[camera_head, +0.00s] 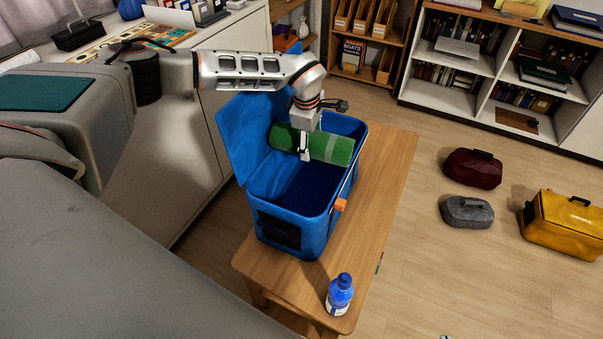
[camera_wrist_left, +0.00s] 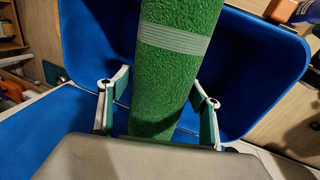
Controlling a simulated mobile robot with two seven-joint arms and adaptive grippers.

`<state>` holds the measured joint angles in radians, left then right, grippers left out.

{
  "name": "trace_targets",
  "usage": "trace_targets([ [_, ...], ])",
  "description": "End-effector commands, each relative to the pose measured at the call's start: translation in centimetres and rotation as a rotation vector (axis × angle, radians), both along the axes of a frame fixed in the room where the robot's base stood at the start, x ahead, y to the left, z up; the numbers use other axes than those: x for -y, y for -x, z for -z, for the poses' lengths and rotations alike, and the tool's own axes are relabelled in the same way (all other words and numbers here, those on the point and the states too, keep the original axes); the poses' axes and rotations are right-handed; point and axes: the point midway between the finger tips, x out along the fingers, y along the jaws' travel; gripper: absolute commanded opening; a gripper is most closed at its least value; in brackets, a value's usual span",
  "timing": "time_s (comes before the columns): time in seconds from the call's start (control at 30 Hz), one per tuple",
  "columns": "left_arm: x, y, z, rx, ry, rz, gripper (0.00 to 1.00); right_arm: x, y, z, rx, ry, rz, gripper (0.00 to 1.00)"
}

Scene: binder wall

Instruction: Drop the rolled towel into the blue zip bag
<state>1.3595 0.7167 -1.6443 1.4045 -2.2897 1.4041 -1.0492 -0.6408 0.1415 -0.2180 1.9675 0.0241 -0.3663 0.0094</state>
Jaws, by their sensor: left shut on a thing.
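The rolled towel (camera_head: 330,149) is green with a pale band. It lies level across the opening of the blue zip bag (camera_head: 290,217), at about rim height in the picture. The bag stands open on a wooden table, its lid (camera_head: 243,135) folded up on the left side. My left gripper (camera_head: 304,152) comes down from above and is shut on the towel near its middle. In the left wrist view the towel (camera_wrist_left: 176,60) runs between the two fingers, with the blue bag (camera_wrist_left: 245,60) behind it. My right gripper is not in view.
The wooden table (camera_head: 385,180) has a blue bottle (camera_head: 340,294) at its near end. A white cabinet stands left of the bag. A dark red bag (camera_head: 472,168), a grey bag (camera_head: 467,211) and a yellow bag (camera_head: 565,222) lie on the floor at right. Shelves (camera_head: 490,70) line the back.

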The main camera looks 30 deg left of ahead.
Motion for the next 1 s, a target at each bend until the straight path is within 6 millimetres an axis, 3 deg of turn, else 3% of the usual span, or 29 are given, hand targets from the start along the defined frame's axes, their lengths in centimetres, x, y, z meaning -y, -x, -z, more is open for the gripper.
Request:
trace_targets([
  [0.17, 0.0, -0.1, -0.2, 0.002, 0.001, 0.0, 0.35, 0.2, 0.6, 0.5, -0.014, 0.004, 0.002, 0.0],
  [0.2, 0.0, -0.1, -0.2, 0.002, 0.001, 0.0, 0.71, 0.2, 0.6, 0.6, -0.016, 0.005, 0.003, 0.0],
  [0.27, 0.0, -0.1, -0.2, 0.002, 0.001, 0.0, 0.83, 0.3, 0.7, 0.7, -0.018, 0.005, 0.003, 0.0],
  [0.67, 0.0, 0.0, -0.5, 0.001, 0.0, 0.0, 0.83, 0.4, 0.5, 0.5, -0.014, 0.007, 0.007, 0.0],
  [0.77, 0.0, 0.2, -1.5, 0.002, 0.0, -0.001, 0.83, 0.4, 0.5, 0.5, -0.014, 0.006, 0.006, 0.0],
  [1.0, 0.2, 1.3, -6.2, 0.004, 0.001, 0.0, 0.83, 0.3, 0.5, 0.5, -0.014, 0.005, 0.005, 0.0],
])
